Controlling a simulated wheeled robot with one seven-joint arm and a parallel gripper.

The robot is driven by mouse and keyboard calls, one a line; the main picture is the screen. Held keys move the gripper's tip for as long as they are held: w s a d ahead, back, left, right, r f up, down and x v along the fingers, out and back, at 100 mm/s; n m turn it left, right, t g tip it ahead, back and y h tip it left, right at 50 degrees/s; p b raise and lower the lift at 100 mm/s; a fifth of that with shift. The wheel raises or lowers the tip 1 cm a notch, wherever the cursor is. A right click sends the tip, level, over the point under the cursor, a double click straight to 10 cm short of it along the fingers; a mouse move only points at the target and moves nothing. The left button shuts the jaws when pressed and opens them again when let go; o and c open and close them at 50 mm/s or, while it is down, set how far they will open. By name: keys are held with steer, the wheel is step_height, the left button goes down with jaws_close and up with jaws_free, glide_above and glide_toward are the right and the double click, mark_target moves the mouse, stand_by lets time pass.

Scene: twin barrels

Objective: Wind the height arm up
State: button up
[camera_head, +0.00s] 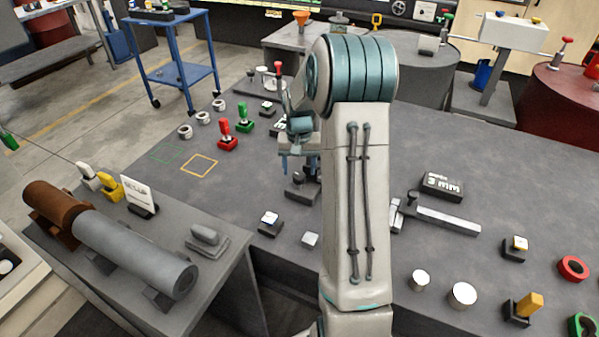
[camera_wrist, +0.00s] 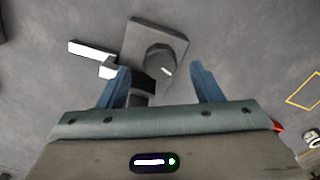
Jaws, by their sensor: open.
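A dark grey square fixture with a round knob (camera_wrist: 158,60) lies below my gripper in the wrist view. An arm with a pale bar (camera_wrist: 90,50) reaches out to its left; I take this to be the height arm, but no label is readable on it. My gripper (camera_wrist: 160,68) is open, its two blue fingers apart on either side of the knob's near part. I cannot tell whether they touch it. In the head view my gripper (camera_head: 298,163) points down above a small dark fixture (camera_head: 301,188), partly hidden by my arm.
Red (camera_head: 228,137) and green (camera_head: 244,120) handled pieces stand behind left on the grey bench. A labelled black block (camera_head: 442,185) and a grey bar (camera_head: 448,220) lie right of my arm. A grey cylinder (camera_head: 135,255) lies on the lower left bench. Bare bench surrounds the yellow outline (camera_head: 199,166).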

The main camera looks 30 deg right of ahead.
mark_target(299, 182)
steer(key=shift+f, duration=1.3)
steer(key=c, duration=1)
steer(key=shift+m, duration=0.3)
